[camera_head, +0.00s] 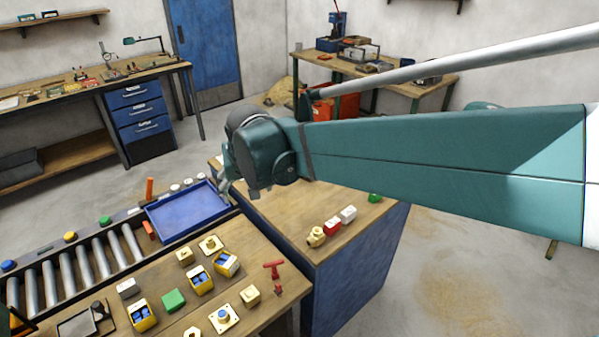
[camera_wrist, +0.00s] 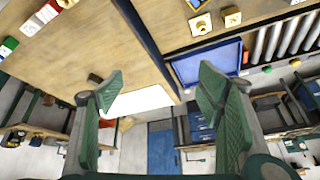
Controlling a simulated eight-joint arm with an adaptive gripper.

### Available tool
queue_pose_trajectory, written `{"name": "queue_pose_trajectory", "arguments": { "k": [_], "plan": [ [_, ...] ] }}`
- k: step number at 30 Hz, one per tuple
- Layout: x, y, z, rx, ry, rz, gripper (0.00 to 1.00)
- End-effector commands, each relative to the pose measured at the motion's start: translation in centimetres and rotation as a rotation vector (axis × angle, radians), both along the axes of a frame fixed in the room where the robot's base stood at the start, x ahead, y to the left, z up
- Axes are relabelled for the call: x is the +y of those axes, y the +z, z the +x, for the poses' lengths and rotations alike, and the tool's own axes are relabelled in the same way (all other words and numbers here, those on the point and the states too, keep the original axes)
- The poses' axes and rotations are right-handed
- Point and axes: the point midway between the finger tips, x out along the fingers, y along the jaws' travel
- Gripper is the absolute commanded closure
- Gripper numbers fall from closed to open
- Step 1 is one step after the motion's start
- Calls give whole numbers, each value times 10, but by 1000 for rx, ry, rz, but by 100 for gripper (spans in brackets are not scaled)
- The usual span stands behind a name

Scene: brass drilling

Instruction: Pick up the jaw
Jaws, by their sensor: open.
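My gripper shows in the wrist view (camera_wrist: 158,88) with its two green ribbed fingers wide apart and nothing between them. In the head view, the end of my arm hangs above the blue-sided bench, beside the blue tray, and the fingers are mostly hidden. I cannot tell for certain which piece is the jaw. A brass-coloured fitting (camera_head: 316,237), a red block (camera_head: 332,225), a white block (camera_head: 348,214) and a green piece (camera_head: 375,198) stand on the blue-sided bench, apart from my gripper. The red block (camera_wrist: 7,47) and white block (camera_wrist: 30,26) show at the wrist view's upper left.
The blue tray (camera_head: 187,213) looks empty. The front wooden table holds yellow boxes with blue inserts (camera_head: 200,283), a green block (camera_head: 173,300), a red T-shaped piece (camera_head: 273,268) and several brass parts. A roller conveyor (camera_head: 75,275) runs at left. The blue-sided bench has bare wood below my gripper.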

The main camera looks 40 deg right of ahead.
Motion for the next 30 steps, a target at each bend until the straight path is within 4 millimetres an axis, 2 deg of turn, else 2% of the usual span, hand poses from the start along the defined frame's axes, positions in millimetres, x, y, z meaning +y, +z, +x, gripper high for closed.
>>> {"name": "queue_pose_trajectory", "arguments": {
  "k": [14, 30],
  "plan": [
    [-71, -6, 63, 35, -200, 22, 34],
    [-161, -39, 121, 68, -431, 42, 34]
  ]
}}
